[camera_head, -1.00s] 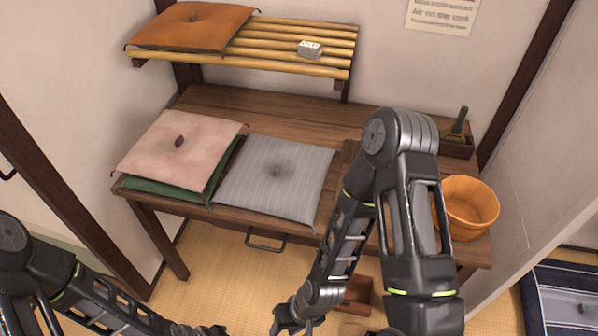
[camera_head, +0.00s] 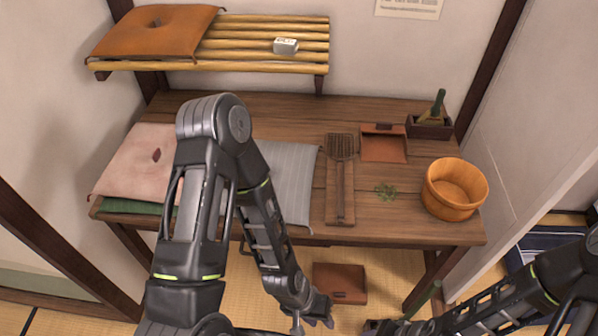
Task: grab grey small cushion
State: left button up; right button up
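The grey striped cushion (camera_head: 295,185) lies flat on the wooden table, left of its middle. My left arm crosses in front of it and hides its left part. My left gripper (camera_head: 314,317) is low in front of the table, below the cushion and apart from it. Its fingers are small and partly cut off, so I cannot tell whether it is open. My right gripper (camera_head: 374,327) is at the bottom edge, also clear of the cushion, and its fingers cannot be made out.
A pink cushion (camera_head: 135,165) lies on a green one (camera_head: 135,207) at the table's left. A slatted wooden tool (camera_head: 341,190), brown dustpan-like piece (camera_head: 383,147) and orange bucket (camera_head: 454,190) are to the right. An orange cushion (camera_head: 150,35) is on the shelf (camera_head: 270,52). A brown box (camera_head: 340,280) is below.

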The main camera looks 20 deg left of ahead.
jog(key=shift+d, duration=0.1)
jog(key=shift+o, duration=0.6)
